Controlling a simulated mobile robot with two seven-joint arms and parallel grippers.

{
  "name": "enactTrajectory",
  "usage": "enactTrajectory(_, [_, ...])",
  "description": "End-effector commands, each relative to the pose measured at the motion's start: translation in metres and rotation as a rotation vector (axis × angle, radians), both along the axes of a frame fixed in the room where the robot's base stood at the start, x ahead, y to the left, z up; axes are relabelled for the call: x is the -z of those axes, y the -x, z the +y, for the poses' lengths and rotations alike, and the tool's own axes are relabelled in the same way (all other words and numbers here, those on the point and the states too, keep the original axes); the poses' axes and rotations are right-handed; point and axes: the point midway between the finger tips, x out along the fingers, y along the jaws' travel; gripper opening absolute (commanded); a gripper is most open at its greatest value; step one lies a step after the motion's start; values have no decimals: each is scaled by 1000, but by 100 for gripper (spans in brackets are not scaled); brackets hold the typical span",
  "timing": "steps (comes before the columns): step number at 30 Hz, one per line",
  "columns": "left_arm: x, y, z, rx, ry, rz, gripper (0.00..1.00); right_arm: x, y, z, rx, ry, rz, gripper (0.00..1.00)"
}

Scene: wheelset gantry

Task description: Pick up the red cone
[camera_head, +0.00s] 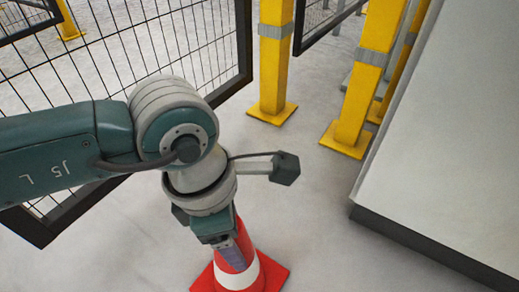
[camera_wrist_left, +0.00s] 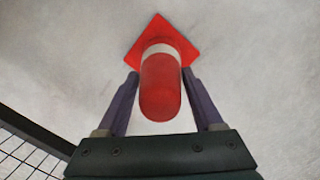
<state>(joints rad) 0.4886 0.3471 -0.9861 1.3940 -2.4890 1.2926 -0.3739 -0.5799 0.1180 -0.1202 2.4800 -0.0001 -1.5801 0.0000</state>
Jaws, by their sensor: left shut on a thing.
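The red cone (camera_head: 266,272) has a white band and a square red base. It stands upright on the floor at the bottom middle of the head view. My left gripper (camera_head: 238,254) is above it, pointing down, with its fingers at the cone's upper part. In the left wrist view the cone (camera_wrist_left: 161,88) lies between the two purple fingers of my left gripper (camera_wrist_left: 160,88), its rounded top toward the camera. The left gripper is shut on the cone. The arm and gripper hide part of the cone in the head view. My right gripper is not in view.
A black mesh fence panel (camera_head: 245,50) stands behind my left arm. Yellow posts (camera_head: 273,65) and (camera_head: 362,90) with floor plates stand at the back. A large grey-white block (camera_head: 450,150) with a dark lower edge fills the right. The floor between is clear.

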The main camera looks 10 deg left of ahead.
Motion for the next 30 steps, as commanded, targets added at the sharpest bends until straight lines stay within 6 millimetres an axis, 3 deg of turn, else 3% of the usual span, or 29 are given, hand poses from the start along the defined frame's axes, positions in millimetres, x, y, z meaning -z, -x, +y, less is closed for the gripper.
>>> enactTrajectory(8, [0, 0, 0, 0, -1, 0, 0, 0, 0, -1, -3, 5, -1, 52])
enactTrajectory(23, [-1, 0, 0, 0, 1, 0, 0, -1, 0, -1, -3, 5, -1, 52])
enactTrajectory(30, [-22, -1, 0, 1, 0, -2, 0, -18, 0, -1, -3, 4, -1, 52])
